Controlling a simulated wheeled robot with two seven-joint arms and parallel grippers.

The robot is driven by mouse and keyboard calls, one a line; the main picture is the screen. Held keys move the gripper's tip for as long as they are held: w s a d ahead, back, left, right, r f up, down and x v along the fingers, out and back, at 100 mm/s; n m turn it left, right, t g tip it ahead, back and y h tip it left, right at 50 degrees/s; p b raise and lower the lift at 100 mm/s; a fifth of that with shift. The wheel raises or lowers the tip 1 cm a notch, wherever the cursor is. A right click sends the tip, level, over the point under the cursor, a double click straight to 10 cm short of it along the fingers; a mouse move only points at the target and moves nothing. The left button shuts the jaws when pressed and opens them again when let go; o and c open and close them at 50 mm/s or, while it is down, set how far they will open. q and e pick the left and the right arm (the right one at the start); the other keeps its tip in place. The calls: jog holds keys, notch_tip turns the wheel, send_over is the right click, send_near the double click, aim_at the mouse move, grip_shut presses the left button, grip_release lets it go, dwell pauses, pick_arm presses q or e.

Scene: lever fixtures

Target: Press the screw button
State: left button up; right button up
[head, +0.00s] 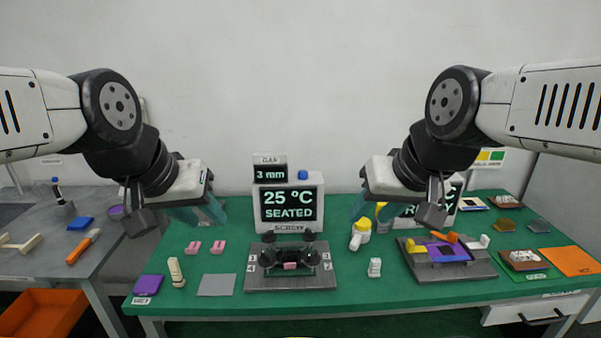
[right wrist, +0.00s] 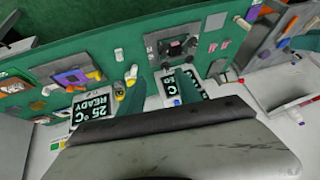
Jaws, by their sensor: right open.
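A white station labelled SCREW (head: 263,205) stands at the back middle of the green table in the head view. Its screen reads 25 °C SEATED. A blue button (head: 302,174) is on its top right; it also shows in the right wrist view (right wrist: 177,102). My left gripper (head: 214,209) hangs to the left of the station, apart from it; its finger gap is unclear. My right gripper (head: 361,207) is open and empty, to the right of the station and apart from it. Its two teal fingers are spread in the right wrist view.
A grey fixture with black knobs (head: 315,282) stands before the station. A small 3 mm display (head: 270,174) sits on the station. A second READY station (head: 452,205) is partly behind my right arm. A yellow-and-white bottle (head: 360,235) and a grey tray fixture (head: 480,287) are at right.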

grip_shut()
dwell(1.4)
